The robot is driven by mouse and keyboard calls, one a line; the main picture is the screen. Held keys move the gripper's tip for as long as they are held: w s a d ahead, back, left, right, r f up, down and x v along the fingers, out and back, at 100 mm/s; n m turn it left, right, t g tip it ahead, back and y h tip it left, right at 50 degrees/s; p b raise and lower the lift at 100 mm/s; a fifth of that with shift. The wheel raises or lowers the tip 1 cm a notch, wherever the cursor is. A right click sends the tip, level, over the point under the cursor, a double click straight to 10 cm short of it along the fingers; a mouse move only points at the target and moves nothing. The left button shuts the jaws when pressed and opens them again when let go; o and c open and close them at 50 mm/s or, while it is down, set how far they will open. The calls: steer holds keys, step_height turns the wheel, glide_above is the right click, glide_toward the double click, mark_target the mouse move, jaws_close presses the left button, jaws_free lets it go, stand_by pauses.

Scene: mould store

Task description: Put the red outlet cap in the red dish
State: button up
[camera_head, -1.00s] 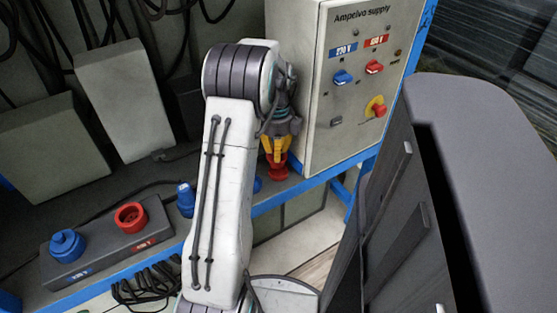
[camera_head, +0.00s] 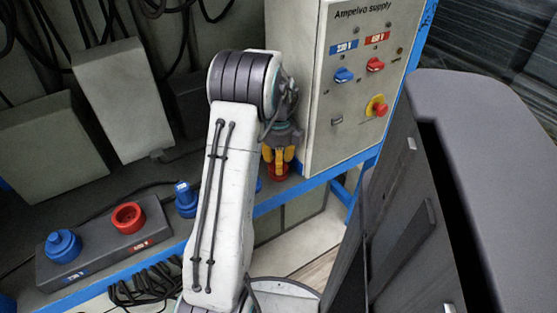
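My gripper (camera_head: 278,160), with yellow fingers, points down beside the grey supply cabinet at the shelf's front. Its fingers are just above and partly over a red object (camera_head: 278,173). Whether this is the red dish alone or the red cap with the dish cannot be told at this size. Whether the fingers hold anything is also unclear. A red outlet (camera_head: 130,217) shows an open ring with no cap on it, on the grey outlet box at left.
The grey outlet box (camera_head: 98,252) also carries a blue capped outlet (camera_head: 63,246). A blue plug-like piece (camera_head: 186,199) stands beside it. A blue object (camera_head: 259,185) is mostly hidden by my arm. The supply cabinet (camera_head: 335,130) stands close right of my gripper.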

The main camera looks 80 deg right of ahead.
steer(key=shift+o, duration=0.3)
steer(key=shift+r, duration=0.15)
step_height(320, 180, up, 12)
steer(key=p, duration=0.3)
steer(key=shift+p, duration=0.3)
